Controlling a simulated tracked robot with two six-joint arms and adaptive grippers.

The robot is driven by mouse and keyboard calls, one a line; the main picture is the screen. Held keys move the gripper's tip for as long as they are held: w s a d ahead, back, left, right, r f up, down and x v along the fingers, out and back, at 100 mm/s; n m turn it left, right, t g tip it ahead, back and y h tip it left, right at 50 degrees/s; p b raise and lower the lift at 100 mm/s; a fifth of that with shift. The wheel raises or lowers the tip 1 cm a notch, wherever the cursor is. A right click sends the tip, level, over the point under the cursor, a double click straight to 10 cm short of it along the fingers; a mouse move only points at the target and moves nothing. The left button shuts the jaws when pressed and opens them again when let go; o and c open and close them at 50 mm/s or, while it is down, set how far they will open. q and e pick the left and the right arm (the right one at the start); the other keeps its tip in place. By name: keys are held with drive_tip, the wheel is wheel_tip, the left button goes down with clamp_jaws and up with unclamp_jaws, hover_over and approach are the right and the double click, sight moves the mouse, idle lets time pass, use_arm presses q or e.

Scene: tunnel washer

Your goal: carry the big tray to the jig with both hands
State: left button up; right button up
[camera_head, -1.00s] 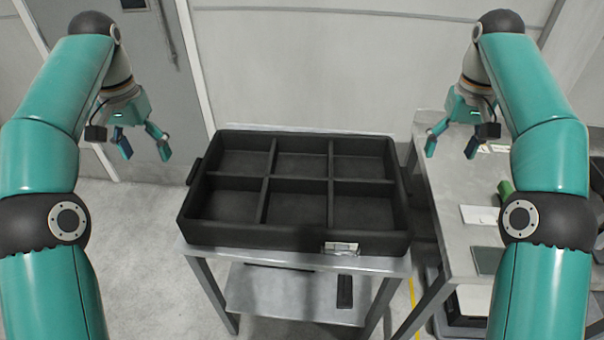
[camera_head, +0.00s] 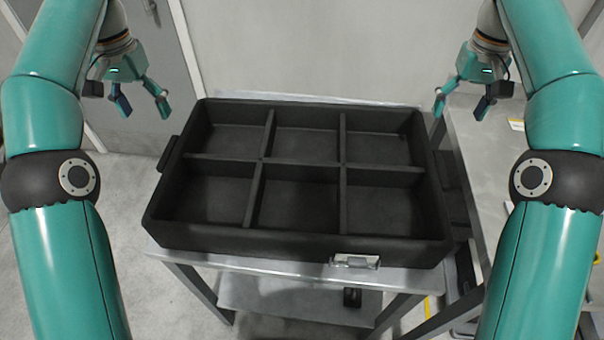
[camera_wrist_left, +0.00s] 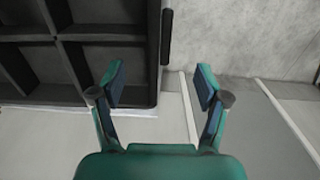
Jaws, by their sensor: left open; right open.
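The big tray (camera_head: 300,243) is black with six empty compartments and rests on a metal table in the head view. A handle (camera_head: 168,153) sticks out on its left side; it also shows in the left wrist view (camera_wrist_left: 166,36). A clear label holder (camera_head: 355,261) is on its front wall. My left gripper (camera_head: 143,110) is open and empty, above and beyond the tray's left side. In the left wrist view my left gripper (camera_wrist_left: 158,80) has its fingers apart near the tray's edge. My right gripper (camera_head: 460,108) is open and empty near the tray's far right corner. No jig is identifiable.
The metal table (camera_head: 265,266) has a lower shelf (camera_head: 290,300) with a small dark object (camera_head: 352,296). A grey workbench (camera_head: 490,150) stands close on the right. A wall (camera_head: 310,45) is behind and a door (camera_head: 140,60) is at the back left. Floor (camera_head: 110,200) is clear on the left.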

sight(168, 157)
use_arm(q)
wheel_tip(168, 157, down, 17)
drive_tip(key=shift+r, duration=0.1)
use_arm(e)
wheel_tip(168, 157, down, 17)
use_arm(q)
drive_tip(key=shift+c, duration=0.2)
use_arm(e)
drive_tip(key=shift+c, duration=0.2)
use_arm(q)
clamp_jaws()
use_arm(e)
clamp_jaws()
drive_tip(key=shift+r, duration=0.1)
